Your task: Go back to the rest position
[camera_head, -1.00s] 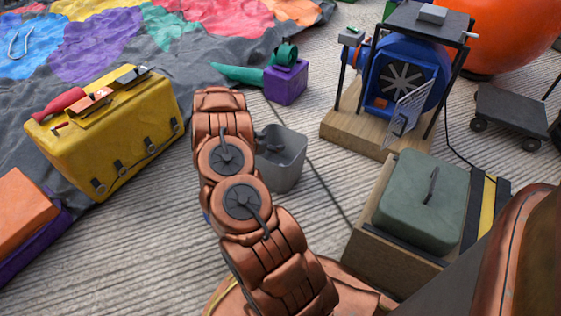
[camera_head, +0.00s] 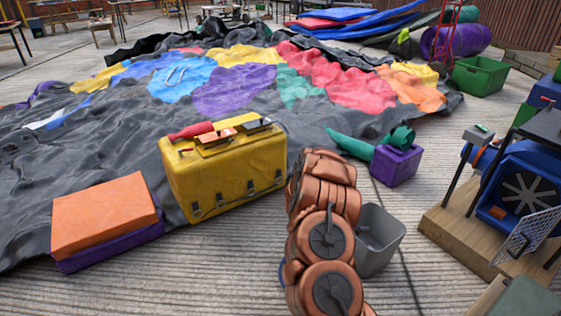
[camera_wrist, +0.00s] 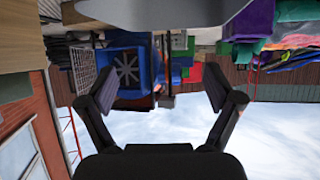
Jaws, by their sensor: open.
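My gripper (camera_wrist: 160,95) shows in the wrist view with its two dark fingers spread wide and nothing between them. That view is upside down, with sky at the bottom and the blue blower (camera_wrist: 128,70) behind the fingers. In the head view my copper-coloured arm stands at lower centre, in front of the grey bin (camera_head: 379,240). My gripper itself cannot be made out in the head view.
A yellow toolbox (camera_head: 222,170) with tools on top stands left of my arm. An orange-topped block (camera_head: 105,215) lies farther left. A purple block (camera_head: 396,165) and the blue blower (camera_head: 520,190) are to the right. The deflated castle sheet (camera_head: 235,90) spreads behind.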

